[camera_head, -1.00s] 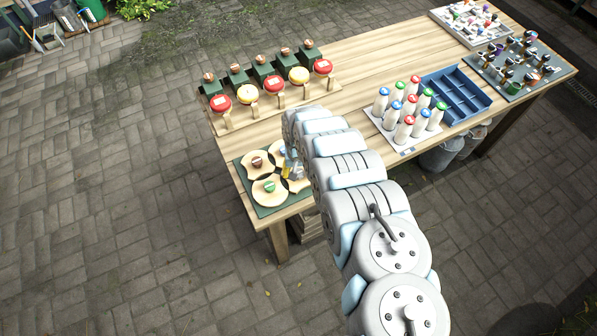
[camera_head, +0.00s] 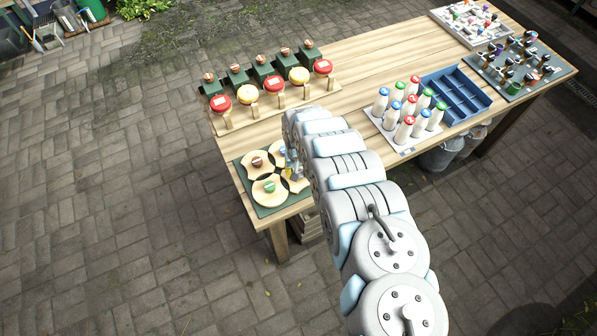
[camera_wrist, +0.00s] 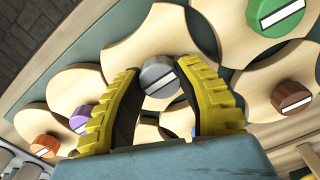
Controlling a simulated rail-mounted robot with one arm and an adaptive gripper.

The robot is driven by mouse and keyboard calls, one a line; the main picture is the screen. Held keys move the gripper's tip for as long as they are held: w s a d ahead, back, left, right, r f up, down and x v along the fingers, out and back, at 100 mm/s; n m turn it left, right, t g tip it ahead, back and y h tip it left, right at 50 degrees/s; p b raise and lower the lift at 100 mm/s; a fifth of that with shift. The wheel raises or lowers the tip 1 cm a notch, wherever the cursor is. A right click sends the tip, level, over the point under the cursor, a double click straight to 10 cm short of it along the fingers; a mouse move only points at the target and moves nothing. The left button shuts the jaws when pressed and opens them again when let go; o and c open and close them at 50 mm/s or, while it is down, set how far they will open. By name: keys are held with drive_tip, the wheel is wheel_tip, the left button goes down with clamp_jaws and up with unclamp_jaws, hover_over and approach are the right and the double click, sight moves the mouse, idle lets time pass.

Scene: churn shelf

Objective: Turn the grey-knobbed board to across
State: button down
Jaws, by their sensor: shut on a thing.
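The grey knob (camera_wrist: 160,76) is a round cap with a white line, which runs slanted up to the right in the wrist view. It sits on a pale wooden board (camera_wrist: 142,42) with curved edges. My gripper (camera_wrist: 157,70) has its yellow fingers on both sides of the knob and is shut on it. In the head view my gripper (camera_head: 292,168) is small and partly behind my arm, over the green base (camera_head: 270,207) with the boards. The grey knob cannot be made out there.
Neighbouring boards lie close around, with green (camera_wrist: 280,16), brown (camera_wrist: 291,98), orange (camera_wrist: 86,117), purple (camera_wrist: 46,145) and blue (camera_wrist: 193,131) knobs. Milk bottles (camera_head: 405,120) and a blue crate (camera_head: 452,93) stand to the right on the table. Red and yellow discs (camera_head: 274,85) stand behind.

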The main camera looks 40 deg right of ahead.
drive_tip(key=n, duration=0.4)
drive_tip(key=shift+n, duration=0.3)
drive_tip(key=n, duration=0.9)
drive_tip(key=shift+n, duration=1.8)
drive_tip(key=c, duration=0.6)
unclamp_jaws()
drive_tip(key=shift+r, duration=0.1)
